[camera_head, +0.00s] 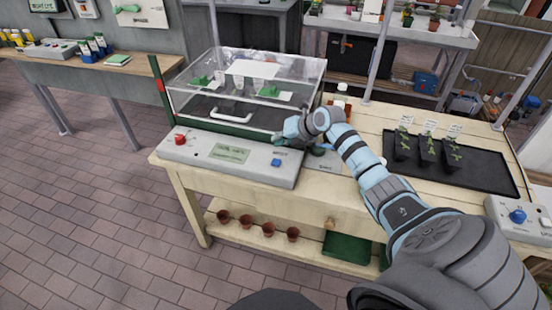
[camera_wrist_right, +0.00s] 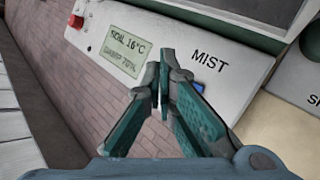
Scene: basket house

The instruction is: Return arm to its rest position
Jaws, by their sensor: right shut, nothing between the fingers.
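My right arm (camera_head: 378,185) reaches in from the lower right over the wooden bench. My right gripper (camera_head: 277,138) is at the front of a clear-lidded box (camera_head: 205,99), above a grey control panel (camera_head: 190,150). In the right wrist view the gripper (camera_wrist_right: 165,62) is shut with nothing between its fingers. Its fingers overlap the view of the panel by the word MIST and partly hide a blue button (camera_wrist_right: 199,87). I cannot tell whether they touch the panel. The blue button (camera_head: 276,162) is clear in the head view. My left gripper is not in view.
A red knob (camera_head: 180,138) and a small display (camera_head: 229,153) are on the panel. A black tray (camera_head: 480,178) with several plant pots lies to the right, near another blue knob (camera_head: 517,216). The brick floor (camera_head: 90,220) at left is clear.

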